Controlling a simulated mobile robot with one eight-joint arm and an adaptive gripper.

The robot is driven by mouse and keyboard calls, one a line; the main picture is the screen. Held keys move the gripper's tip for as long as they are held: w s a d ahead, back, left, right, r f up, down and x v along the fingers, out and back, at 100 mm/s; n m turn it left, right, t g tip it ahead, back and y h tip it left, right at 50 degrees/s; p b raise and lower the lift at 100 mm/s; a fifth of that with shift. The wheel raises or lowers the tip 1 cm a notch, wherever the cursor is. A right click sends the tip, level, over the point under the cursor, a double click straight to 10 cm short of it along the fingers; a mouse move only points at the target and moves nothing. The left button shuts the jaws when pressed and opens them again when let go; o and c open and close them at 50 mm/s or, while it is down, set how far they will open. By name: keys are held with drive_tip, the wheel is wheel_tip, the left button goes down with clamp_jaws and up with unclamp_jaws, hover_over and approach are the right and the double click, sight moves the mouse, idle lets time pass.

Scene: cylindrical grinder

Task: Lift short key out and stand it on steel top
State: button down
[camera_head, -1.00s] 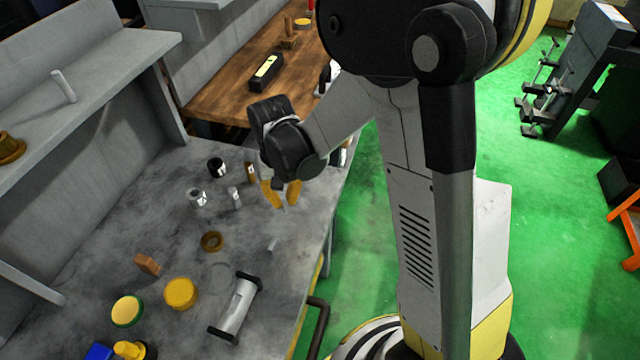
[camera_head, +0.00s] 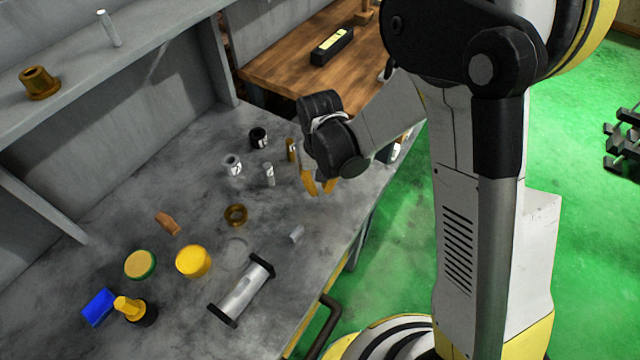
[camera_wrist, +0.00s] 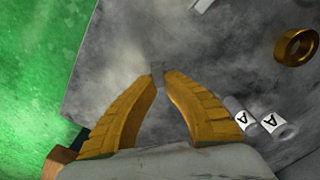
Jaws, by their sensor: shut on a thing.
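My gripper (camera_head: 318,190) has yellow-orange fingers and points down over the steel top (camera_head: 190,270) near its right edge. In the wrist view my gripper (camera_wrist: 158,82) is shut on a small grey piece, which looks like the short key (camera_wrist: 157,72). The key juts out past the fingertips and is narrow. In the head view the fingers largely hide it, and I cannot tell whether it touches the steel top. Bare steel top also shows in the wrist view (camera_wrist: 110,60).
A small grey block (camera_head: 296,234) and a black-ended cylinder (camera_head: 242,290) lie nearer the camera. Labelled cylinders (camera_head: 269,174), a brass ring (camera_head: 236,215) and yellow round pieces (camera_head: 194,261) stand left of my gripper. Bare steel lies between the gripper and the grey block.

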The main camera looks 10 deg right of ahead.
drive_tip(key=shift+f+b, duration=0.3)
drive_tip(key=shift+f, duration=0.5)
drive_tip(key=shift+f+b, duration=0.5)
drive_tip(key=shift+f, duration=0.05)
drive_tip(key=c, duration=1.5)
unclamp_jaws()
drive_tip(key=shift+r, duration=0.1)
